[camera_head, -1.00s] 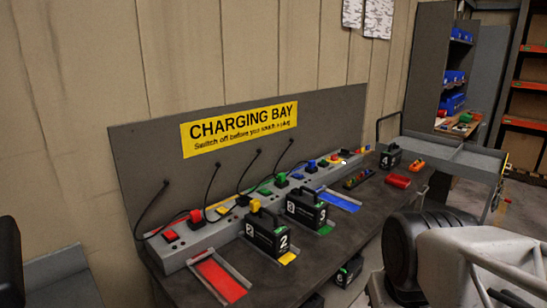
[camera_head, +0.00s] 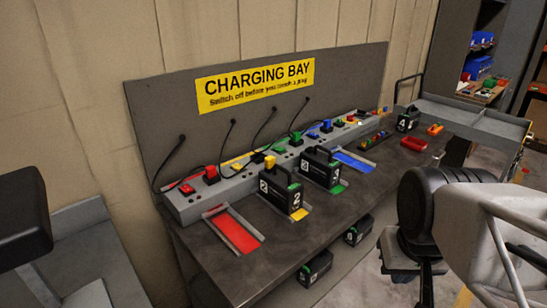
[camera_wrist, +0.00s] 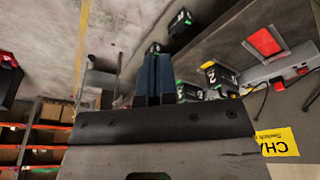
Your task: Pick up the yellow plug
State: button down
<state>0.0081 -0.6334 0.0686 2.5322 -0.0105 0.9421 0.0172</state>
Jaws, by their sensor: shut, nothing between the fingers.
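The yellow plug (camera_head: 269,161) shows in the head view at the top of the black battery marked 2 (camera_head: 279,194). I cannot tell whether it is in the battery or in the strip behind it. My gripper (camera_wrist: 153,57) shows in the wrist view with its dark blue fingers together and nothing between them. The fingers are well apart from the bench. The batteries also show small in the wrist view (camera_wrist: 220,78), but the plug is not clear there.
A grey socket strip (camera_head: 193,210) runs along the back of the bench, with red (camera_head: 210,174), green (camera_head: 296,141) and blue (camera_head: 327,126) plugs. Black cables hang from the back panel (camera_head: 160,120). Battery 3 (camera_head: 322,168) stands beside battery 2. A kart (camera_head: 470,215) stands at the right.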

dwell(0.4)
jog(key=c, duration=1.2)
grip_release()
jog(key=shift+c, duration=0.2)
jog(key=w+a+n+h, duration=0.35)
jog(key=w+n, duration=0.35)
jog(key=w, duration=0.7)
jog(key=w+a+n+h, duration=0.3)
jog(key=w+a+n, duration=0.3)
jog(key=w, duration=0.9)
jog(key=w+a+f+n+t+h, duration=0.1)
jog(key=w+a+f+n+t, duration=0.2)
jog(key=w+a+n, duration=0.4)
jog(key=w+a+f+n+t+h, duration=0.2)
jog(key=w+a+f+n+t, duration=0.2)
jog(key=w+a+n, duration=0.3)
jog(key=w+a+f, duration=0.1)
jog(key=w+a, duration=0.4)
jog(key=a, duration=0.3)
jog(key=shift+w+a, duration=0.25)
jog(key=shift+a, duration=0.1)
jog(key=shift+d+f, duration=0.1)
jog(key=shift+f, duration=0.05)
